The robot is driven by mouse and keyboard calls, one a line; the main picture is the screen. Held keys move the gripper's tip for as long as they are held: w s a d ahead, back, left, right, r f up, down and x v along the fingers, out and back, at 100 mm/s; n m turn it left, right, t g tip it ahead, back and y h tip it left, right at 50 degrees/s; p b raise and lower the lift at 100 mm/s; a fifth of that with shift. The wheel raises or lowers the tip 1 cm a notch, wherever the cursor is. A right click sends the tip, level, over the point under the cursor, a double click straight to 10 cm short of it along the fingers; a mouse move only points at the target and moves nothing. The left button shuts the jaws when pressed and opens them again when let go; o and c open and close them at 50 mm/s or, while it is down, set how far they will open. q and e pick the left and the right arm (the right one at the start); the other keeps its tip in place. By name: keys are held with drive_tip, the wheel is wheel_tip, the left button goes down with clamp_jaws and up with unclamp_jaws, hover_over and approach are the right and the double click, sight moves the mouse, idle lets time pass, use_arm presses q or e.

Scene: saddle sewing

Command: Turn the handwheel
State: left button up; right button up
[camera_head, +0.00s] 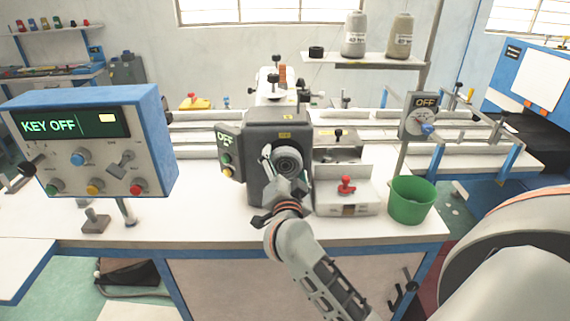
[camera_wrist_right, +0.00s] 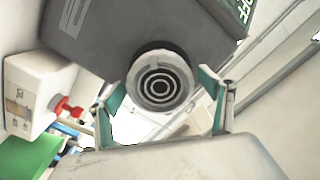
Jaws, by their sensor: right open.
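In the right wrist view the handwheel (camera_wrist_right: 160,80) faces the camera, a pale rim around black and white rings. My right gripper (camera_head: 283,174) is just in front of it. In the wrist view its two teal-and-grey fingers (camera_wrist_right: 162,97) are spread to either side of the wheel, with nothing held between them. Whether a fingertip touches the rim cannot be told. My left gripper is not in view.
A blue control box (camera_head: 88,140) reading "KEY OFF" stands at left. A small panel reading "OFF" (camera_head: 228,150) sits beside the machine. A white box with a red knob (camera_head: 345,195) and a green bin (camera_head: 411,200) stand right. The front left tabletop is mostly clear.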

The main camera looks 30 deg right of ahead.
drive_tip(key=shift+w+d, duration=0.1)
drive_tip(key=shift+w, duration=0.1)
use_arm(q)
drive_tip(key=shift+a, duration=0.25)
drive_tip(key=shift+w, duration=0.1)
use_arm(e)
drive_tip(key=shift+c, duration=0.4)
drive_tip(key=c, duration=1)
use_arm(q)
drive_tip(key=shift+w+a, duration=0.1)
use_arm(e)
drive_tip(key=shift+m, duration=0.3)
